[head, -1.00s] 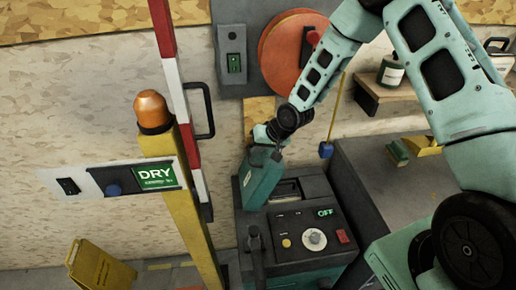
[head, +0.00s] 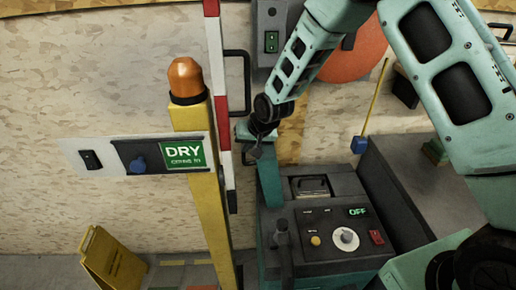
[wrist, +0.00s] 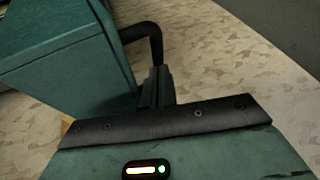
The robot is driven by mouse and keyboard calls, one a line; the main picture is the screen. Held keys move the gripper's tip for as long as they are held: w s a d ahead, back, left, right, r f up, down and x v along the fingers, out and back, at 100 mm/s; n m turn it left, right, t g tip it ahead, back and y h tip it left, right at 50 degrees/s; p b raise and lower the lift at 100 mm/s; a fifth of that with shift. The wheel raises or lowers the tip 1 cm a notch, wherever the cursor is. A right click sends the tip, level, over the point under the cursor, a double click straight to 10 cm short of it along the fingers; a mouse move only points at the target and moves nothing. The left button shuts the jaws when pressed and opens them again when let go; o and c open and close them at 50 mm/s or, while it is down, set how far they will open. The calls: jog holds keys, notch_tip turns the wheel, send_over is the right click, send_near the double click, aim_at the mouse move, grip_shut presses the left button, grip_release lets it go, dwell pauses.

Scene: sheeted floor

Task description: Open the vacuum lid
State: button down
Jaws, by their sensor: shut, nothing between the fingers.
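The vacuum (head: 330,262) is a dark box with a teal lower body and a control panel reading OFF. Its teal lid (head: 270,190) stands raised at the left side, seen nearly edge-on, and the dark top recess (head: 311,186) is uncovered. My gripper (head: 256,152) is shut and empty, just above and left of the lid's upper end. In the wrist view, the shut fingers (wrist: 157,88) are beside a teal body (wrist: 70,75) and a black curved handle (wrist: 152,38). Whether they touch is unclear.
A yellow post (head: 205,200) with an orange lamp and a DRY panel (head: 180,156) stands left of the vacuum. A red-and-white pole (head: 222,90) is close to my gripper. A grey cabinet (head: 410,190) is at right. A yellow floor sign (head: 108,265) stands at left.

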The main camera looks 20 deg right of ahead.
jog(key=shift+w+a+f+b, duration=0.1)
jog(key=shift+a+f+b, duration=0.25)
jog(key=shift+a, duration=0.25)
jog(key=shift+r, duration=0.1)
